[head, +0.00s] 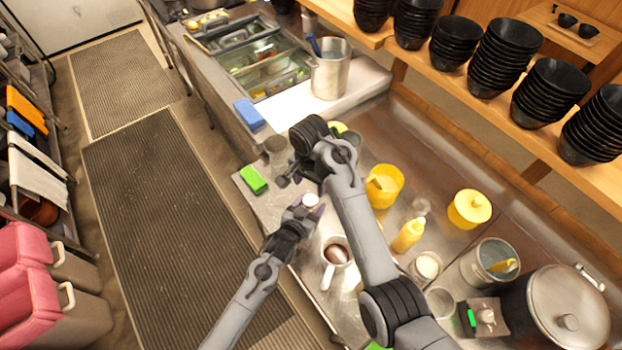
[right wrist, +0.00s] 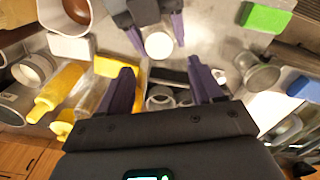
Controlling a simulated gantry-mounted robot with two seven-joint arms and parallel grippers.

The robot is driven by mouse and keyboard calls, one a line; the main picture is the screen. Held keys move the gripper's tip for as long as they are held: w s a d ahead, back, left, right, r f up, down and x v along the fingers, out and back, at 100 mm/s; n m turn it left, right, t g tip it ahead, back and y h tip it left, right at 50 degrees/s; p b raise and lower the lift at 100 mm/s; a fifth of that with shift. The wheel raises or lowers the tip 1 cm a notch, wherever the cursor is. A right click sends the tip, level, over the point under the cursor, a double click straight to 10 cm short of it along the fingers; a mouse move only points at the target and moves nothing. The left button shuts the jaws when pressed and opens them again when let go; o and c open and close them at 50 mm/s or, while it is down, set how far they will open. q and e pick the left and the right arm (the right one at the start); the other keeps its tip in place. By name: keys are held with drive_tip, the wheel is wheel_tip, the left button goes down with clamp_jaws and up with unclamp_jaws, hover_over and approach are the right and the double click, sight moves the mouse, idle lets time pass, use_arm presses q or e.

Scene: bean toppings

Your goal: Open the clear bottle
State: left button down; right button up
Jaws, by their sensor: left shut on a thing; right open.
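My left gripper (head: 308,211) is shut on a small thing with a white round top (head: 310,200). The right wrist view also shows this white top (right wrist: 158,45) between the left gripper's purple fingers (right wrist: 155,32). What lies below the top is hidden, so I cannot tell whether it is the clear bottle or only its cap. My right gripper (head: 291,178) is open and empty, close to the white top and apart from it. Its spread purple fingers (right wrist: 160,68) show in the right wrist view. A clear container (head: 420,207) stands by the yellow squeeze bottle (head: 409,235).
A green sponge (head: 253,179) and a glass jar (head: 275,151) are near my grippers. A white jug with brown contents (head: 336,252), a yellow tub (head: 384,186) and a large lidded pot (head: 568,308) crowd the steel counter. Stacked black bowls (head: 505,55) line the shelf.

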sight(310, 200)
drive_tip(key=shift+f, duration=3.9)
drive_tip(key=c, duration=1.1)
drive_tip(key=n, duration=0.5)
drive_tip(key=shift+r, duration=0.1)
drive_tip(key=n, duration=0.5)
drive_tip(key=o, duration=1.2)
